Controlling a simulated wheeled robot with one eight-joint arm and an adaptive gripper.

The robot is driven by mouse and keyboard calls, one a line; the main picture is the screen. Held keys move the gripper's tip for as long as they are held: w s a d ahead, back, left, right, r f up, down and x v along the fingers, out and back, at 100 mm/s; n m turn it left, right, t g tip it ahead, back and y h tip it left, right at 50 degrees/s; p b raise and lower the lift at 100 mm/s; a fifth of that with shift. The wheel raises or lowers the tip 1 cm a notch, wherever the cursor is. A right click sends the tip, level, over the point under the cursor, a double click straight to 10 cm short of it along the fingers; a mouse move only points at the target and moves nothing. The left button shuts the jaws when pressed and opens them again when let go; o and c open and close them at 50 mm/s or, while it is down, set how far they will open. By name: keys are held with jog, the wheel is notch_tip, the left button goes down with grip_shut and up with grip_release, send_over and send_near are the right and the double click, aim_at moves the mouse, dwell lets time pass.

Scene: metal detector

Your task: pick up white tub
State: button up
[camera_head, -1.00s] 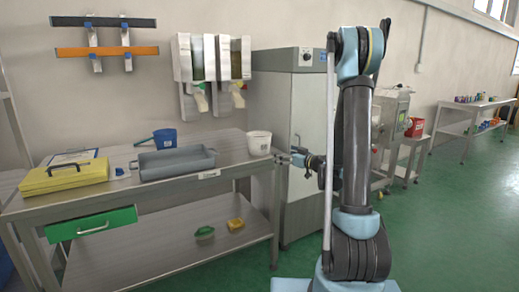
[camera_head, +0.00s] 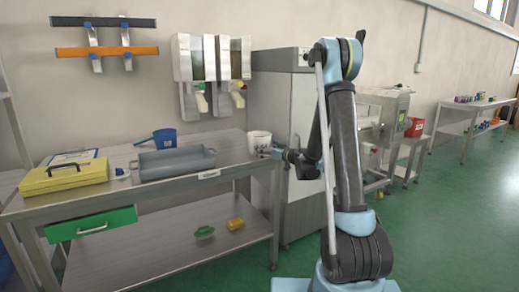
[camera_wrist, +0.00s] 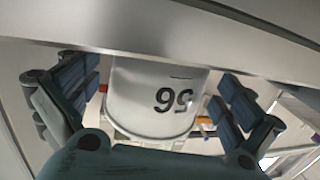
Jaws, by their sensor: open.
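The white tub (camera_head: 257,140) stands upright at the right end of the steel table. In the wrist view the tub (camera_wrist: 150,108) appears between the two finger pads, with dark digits on its side. In the wrist view my gripper (camera_wrist: 158,98) is open, with one finger on each side of the tub and gaps visible. I cannot tell how deep the tub is between the fingers.
A grey tray (camera_head: 176,165) is left of the tub on the steel table (camera_head: 233,157). A steel cabinet (camera_head: 303,120) stands behind my arm.

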jog(key=x, duration=0.4)
jog(key=shift+w+a+r, duration=0.1)
jog(key=shift+w+a, duration=0.1)
jog(key=shift+a, duration=0.1)
jog(key=c, duration=0.8)
jog(key=shift+r, duration=0.1)
jog(key=shift+c, duration=0.2)
